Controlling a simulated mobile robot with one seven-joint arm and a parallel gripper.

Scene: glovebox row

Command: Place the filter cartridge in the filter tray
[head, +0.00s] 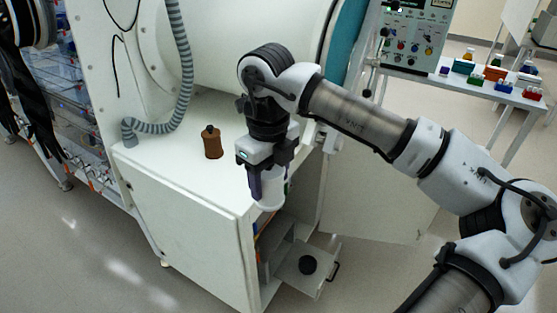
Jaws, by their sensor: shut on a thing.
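My gripper (270,185) points down over the front right corner of the white cabinet top. It is shut on a white cylinder, which looks like the filter cartridge (270,202); the fingers hide part of its sides. A pale pulled-out tray or drawer (296,279) shows low at the open cabinet, below and right of my gripper. It looks like the filter tray, but I cannot be sure. A dark round thing (308,264) lies in it. The cartridge is well above the tray and apart from it.
A brown bottle (213,144) with a dark cap stands on the cabinet top (180,165), left of my gripper. A grey ribbed hose (183,70) comes down behind it. The open cabinet door (370,205) stands to the right. A side table (490,88) holds several coloured containers.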

